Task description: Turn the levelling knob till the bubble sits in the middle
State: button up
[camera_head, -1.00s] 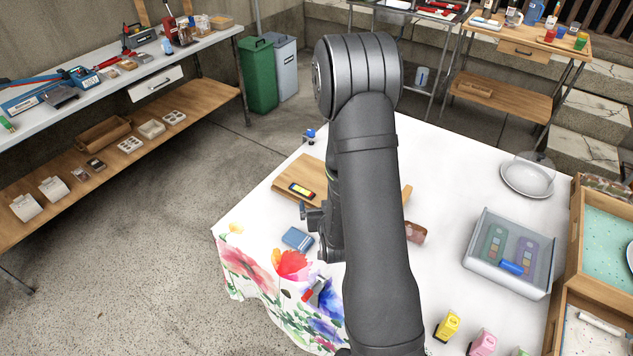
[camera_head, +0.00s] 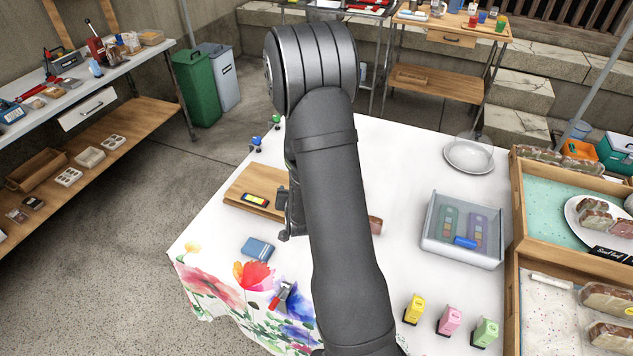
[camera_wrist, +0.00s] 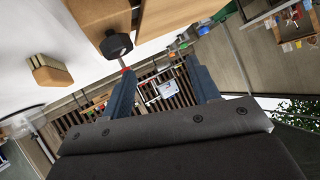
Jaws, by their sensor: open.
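A small level with a yellow vial (camera_head: 255,200) and dark ends lies on a wooden board (camera_head: 240,181) on the white table. The bubble is too small to make out. In the wrist view, a black round knob (camera_wrist: 116,45) on a short post sits at the edge of a wooden piece (camera_wrist: 172,14), with a small red tip by it. My gripper (camera_wrist: 161,76) is open, with nothing between its two blue-grey fingers. The knob is beyond the left finger's tip, apart from it as far as I can tell. In the head view, my arm hides the board's right part and the knob.
A blue box (camera_head: 258,248) and a red-handled tool (camera_head: 281,296) lie at the near left. A clear bin (camera_head: 462,232), yellow (camera_head: 414,309), pink (camera_head: 449,320) and green (camera_head: 485,332) blocks and wooden trays (camera_head: 512,235) stand right. Table between board and bin is partly clear.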

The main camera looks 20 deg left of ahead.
jog(key=w+m+g, duration=0.1)
jog(key=w, duration=0.1)
jog(key=w+f+m+g+h, duration=0.1)
jog(key=w+m, duration=0.1)
jog(key=w+d+m+g+h, duration=0.1)
jog(key=w, duration=0.1)
jog(key=shift+w+f, duration=0.15)
jog(key=shift+w, duration=0.25)
jog(key=m+g, duration=0.1)
jog(key=w+m+g, duration=0.1)
jog(key=w+d+r+h, duration=0.1)
jog(key=shift+w+m+g, duration=0.25)
jog(key=shift+m+g, duration=0.15)
jog(key=d+r+m+g, duration=0.2)
jog(key=r+g, duration=0.2)
jog(key=r, duration=0.2)
jog(key=d+r+m+g, duration=0.3)
jog(key=r+g, duration=0.1)
jog(key=r, duration=0.3)
jog(key=shift+h, duration=0.3)
jog(key=x, duration=1.7)
jog(key=shift+w+a+f, duration=0.15)
jog(key=shift+a+f, duration=0.1)
jog(key=shift+f, duration=0.1)
